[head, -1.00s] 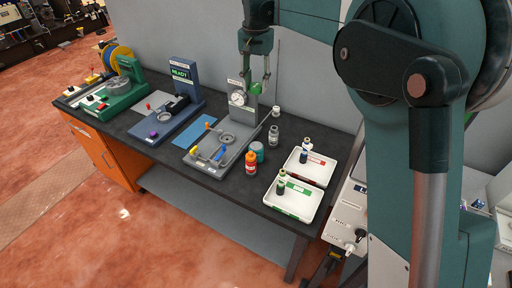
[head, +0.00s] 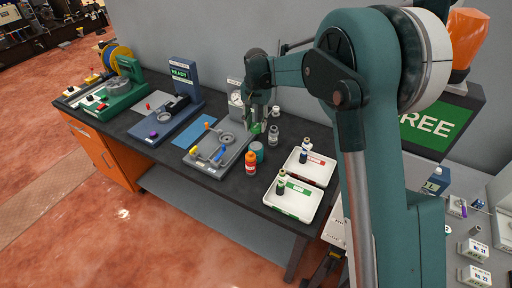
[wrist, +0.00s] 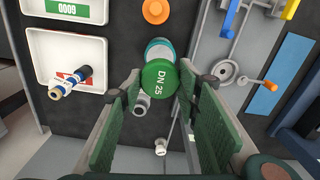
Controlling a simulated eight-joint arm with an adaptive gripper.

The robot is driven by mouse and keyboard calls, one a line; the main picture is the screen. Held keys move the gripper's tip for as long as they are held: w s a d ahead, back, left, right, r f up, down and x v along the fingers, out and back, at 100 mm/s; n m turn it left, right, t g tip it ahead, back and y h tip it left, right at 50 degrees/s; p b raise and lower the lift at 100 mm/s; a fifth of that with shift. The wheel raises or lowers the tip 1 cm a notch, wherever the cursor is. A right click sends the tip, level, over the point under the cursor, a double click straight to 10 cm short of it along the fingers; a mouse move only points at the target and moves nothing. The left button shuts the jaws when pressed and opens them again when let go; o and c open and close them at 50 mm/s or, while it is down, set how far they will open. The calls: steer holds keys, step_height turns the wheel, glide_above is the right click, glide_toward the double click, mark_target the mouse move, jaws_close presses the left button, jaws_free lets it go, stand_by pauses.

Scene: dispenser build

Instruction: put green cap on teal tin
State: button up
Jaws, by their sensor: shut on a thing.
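The green cap (wrist: 158,78), a round disc marked DN 25, is pinched between the fingertips of my gripper (wrist: 157,84) in the wrist view. In the head view the cap (head: 257,128) shows small and green at the tips of my gripper (head: 258,124). The teal tin (head: 257,152) stands upright on the dark bench, beside the grey fixture. In the wrist view the tin (wrist: 160,50) lies partly hidden behind the cap. The cap looks apart from the tin, above it and towards the wall.
A grey bottle (head: 273,135) stands on the tin's wall side. White trays with red (head: 322,162) and green (head: 301,212) labels lie right, each holding a small bottle. The grey fixture (head: 205,168) is left.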

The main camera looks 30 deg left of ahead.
glide_above(256, 146)
steer(key=shift+f, duration=3.1)
steer(key=shift+f+p, duration=0.3)
steer(key=shift+f, duration=1.6)
steer(key=shift+f, duration=0.15)
steer(key=o, duration=0.8)
steer(key=shift+c, duration=0.2)
step_height(256, 146, up, 12)
steer(key=shift+r, duration=0.2)
